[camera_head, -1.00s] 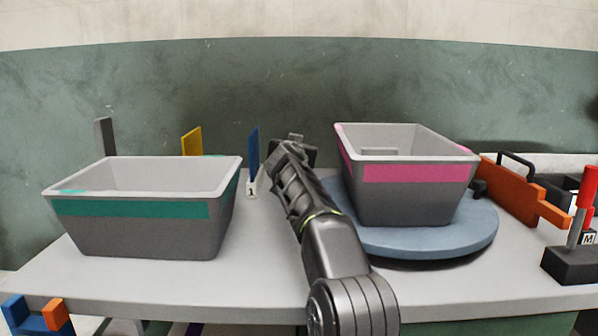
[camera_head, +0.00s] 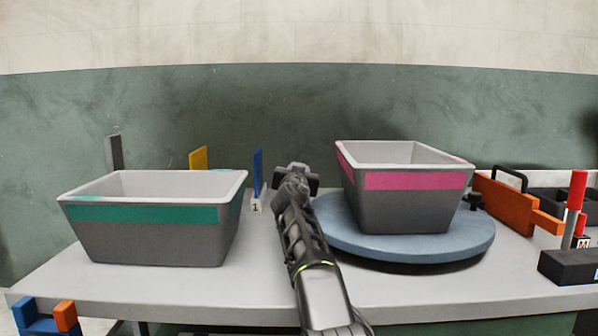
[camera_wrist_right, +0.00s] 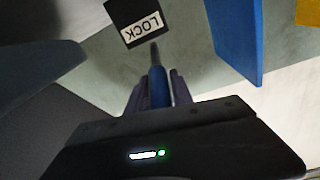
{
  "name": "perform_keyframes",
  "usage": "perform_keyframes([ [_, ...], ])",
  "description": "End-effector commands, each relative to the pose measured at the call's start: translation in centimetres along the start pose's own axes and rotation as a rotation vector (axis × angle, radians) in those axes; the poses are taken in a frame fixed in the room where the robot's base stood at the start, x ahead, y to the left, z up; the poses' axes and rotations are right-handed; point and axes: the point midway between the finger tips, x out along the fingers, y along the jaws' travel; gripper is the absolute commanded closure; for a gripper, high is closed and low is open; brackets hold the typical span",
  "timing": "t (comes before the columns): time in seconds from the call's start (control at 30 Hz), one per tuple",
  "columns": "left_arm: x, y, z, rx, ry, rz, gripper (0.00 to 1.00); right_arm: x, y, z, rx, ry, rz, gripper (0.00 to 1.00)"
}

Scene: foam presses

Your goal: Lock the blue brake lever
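My right gripper (camera_head: 296,174) is over the table, between the blue upright plate and the turntable. In the right wrist view its fingers (camera_wrist_right: 158,92) are close on both sides of a blue handle, which I take as the blue brake lever (camera_wrist_right: 158,88). The fingers look shut on it. The lever's dark rod points toward a black block with a white LOCK label (camera_wrist_right: 142,30). In the head view the lever is hidden behind my gripper and arm. My left gripper is not in view.
A grey bin with a green band (camera_head: 140,240) stands left. A grey bin with a pink band (camera_head: 400,210) stands on the round blue turntable (camera_head: 340,240). The blue plate (camera_head: 258,168) is close left of my gripper. A red-handled lever (camera_head: 577,190) is far right.

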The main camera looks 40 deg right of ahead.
Motion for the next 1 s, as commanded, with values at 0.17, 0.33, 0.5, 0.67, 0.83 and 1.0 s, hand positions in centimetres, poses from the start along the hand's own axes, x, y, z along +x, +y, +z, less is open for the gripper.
perform_keyframes([
  [0.17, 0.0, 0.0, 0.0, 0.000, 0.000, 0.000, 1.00, 0.0, 0.0, -0.1, -0.001, 0.001, 0.000, 0.57],
  [0.33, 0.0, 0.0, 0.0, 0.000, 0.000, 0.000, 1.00, 0.0, 0.0, -0.2, -0.001, 0.002, 0.000, 0.55],
  [0.5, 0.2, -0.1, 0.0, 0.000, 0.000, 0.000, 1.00, -0.1, 0.0, -0.1, -0.001, 0.003, 0.000, 0.55],
  [0.67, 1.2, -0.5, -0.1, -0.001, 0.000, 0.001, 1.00, -0.9, 0.0, 0.0, -0.001, 0.005, -0.001, 0.55],
  [0.83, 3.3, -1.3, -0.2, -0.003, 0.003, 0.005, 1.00, -2.6, 0.1, 0.4, 0.002, 0.005, -0.002, 0.55],
  [1.0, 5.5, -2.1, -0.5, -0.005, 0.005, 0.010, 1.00, -5.5, 0.0, 0.6, 0.003, 0.003, -0.004, 0.55],
])
